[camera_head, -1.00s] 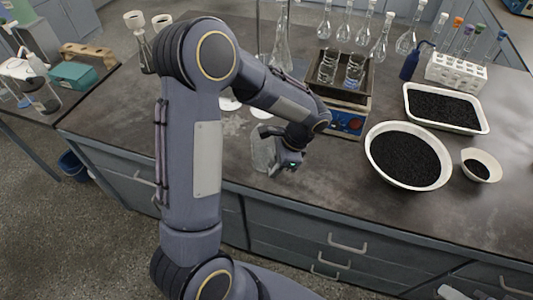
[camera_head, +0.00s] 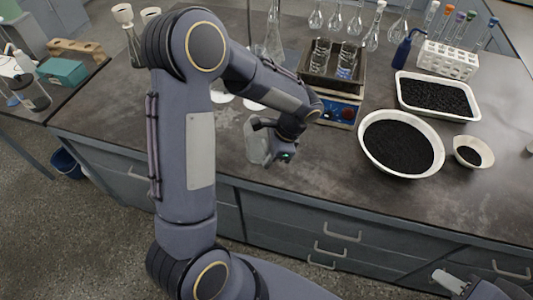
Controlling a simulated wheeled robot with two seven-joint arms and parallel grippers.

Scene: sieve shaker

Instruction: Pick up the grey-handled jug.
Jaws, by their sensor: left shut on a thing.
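The grey-handled jug (camera_head: 255,143) is a clear, see-through vessel near the front edge of the dark bench, in the middle of the head view. My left gripper (camera_head: 274,140) is at its right side, shut on it at the handle. The gripper and wrist hide most of the handle. The jug looks upright; I cannot tell whether its base touches the bench. My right gripper (camera_head: 450,281) shows at the bottom right, in front of the drawers and away from the jug; its jaws are too small to read.
Further right are a white bowl (camera_head: 368,158) of black grains, a white tray (camera_head: 470,114), a small bowl (camera_head: 487,158) and a tube rack (camera_head: 447,60). Bare bench lies in front of the shaker.

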